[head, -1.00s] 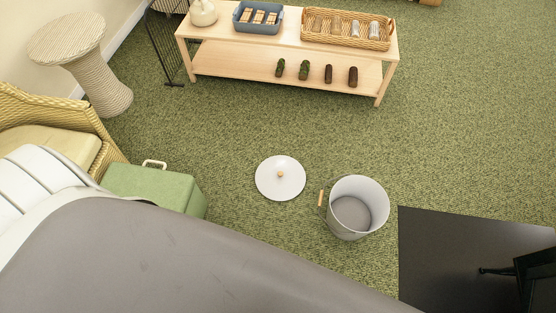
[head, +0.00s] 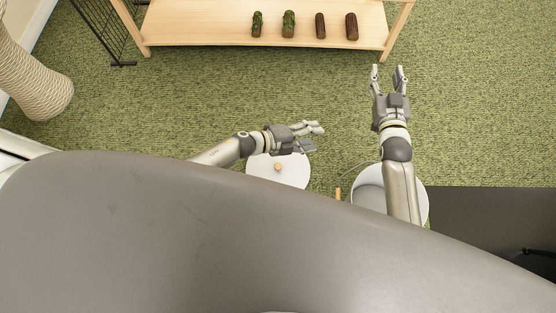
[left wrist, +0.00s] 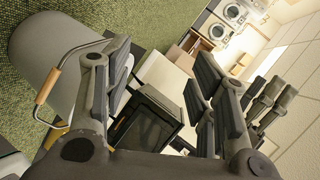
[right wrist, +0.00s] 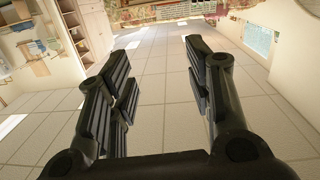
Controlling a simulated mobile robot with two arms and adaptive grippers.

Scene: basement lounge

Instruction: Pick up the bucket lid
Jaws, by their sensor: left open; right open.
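The bucket lid (head: 281,173) is a white disc with a small wooden knob, lying on the green carpet in the head view. My left gripper (head: 314,136) is open and empty, above the lid's far edge and partly covering it. The bucket (head: 370,189) is white and stands to the right of the lid, partly hidden by my right arm. The bucket also shows in the left wrist view (left wrist: 55,72), with its wooden handle grip. My right gripper (head: 388,72) is open and empty, beyond the bucket over the carpet.
A low wooden shelf (head: 200,28) with several small logs stands at the back. A dark mat (head: 490,220) lies at the right. Carpet between shelf and lid is clear.

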